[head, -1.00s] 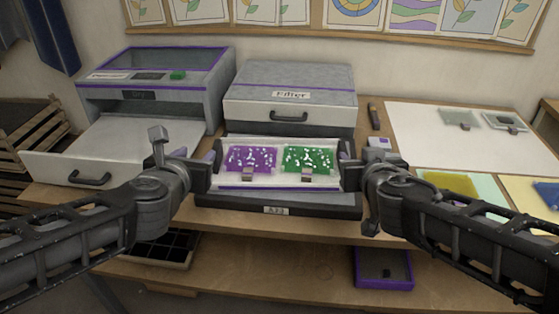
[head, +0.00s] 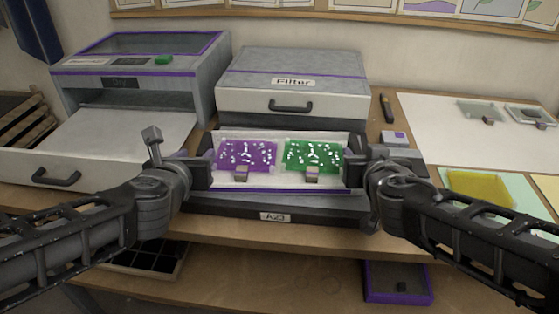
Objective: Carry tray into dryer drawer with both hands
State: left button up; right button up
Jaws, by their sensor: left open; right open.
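A white tray with a purple front edge (head: 280,190) sits on a dark base labelled A23 (head: 235,208) in front of the Filter box. It holds a purple glass plate (head: 247,155) and a green glass plate (head: 313,155), each with white spots and a small clip. My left gripper (head: 203,172) is open at the tray's left end. My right gripper (head: 356,172) is open at its right end. Whether the fingers touch the tray is hard to tell. The dryer (head: 140,75) stands at the left, with its white drawer (head: 110,138) pulled out and empty.
The grey Filter box (head: 293,85) stands closed behind the tray. A small white-and-purple block (head: 395,138) is right of it. A white mat (head: 455,130) with glass pieces covers the right side. A purple bin (head: 398,282) sits on the lower shelf.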

aim_at(205, 148)
pick_arm(q)
jog(key=shift+x, duration=3.9)
pick_arm(e)
jog(key=shift+x, duration=3.9)
pick_arm(q)
jog(key=shift+f, duration=0.1)
jog(key=shift+c, duration=0.4)
pick_arm(e)
jog(key=shift+c, duration=0.4)
pick_arm(q)
grip_shut()
pick_arm(e)
grip_shut()
